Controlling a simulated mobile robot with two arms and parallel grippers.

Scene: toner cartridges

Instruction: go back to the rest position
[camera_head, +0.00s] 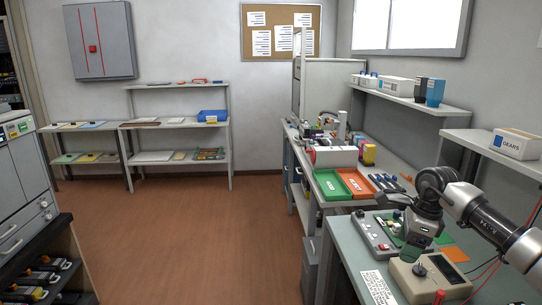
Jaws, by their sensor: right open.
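My right arm comes in from the right edge. Its gripper (412,250) points down over the near right bench, above a grey device with a green circuit board (390,226). The gripper is open and I see nothing held in it; its fingertips are small and hard to make out against the board. My left gripper is not in view. Several dark toner cartridges (40,277) lie on the shelves of a dark rack at the lower left.
A beige meter box (432,278) stands on the near bench (347,249), close below the gripper. A green tray (331,186) and a red tray (358,186) lie on the bench beyond. A wall shelf (415,103) hangs above. The brown floor (200,240) in the middle is clear.

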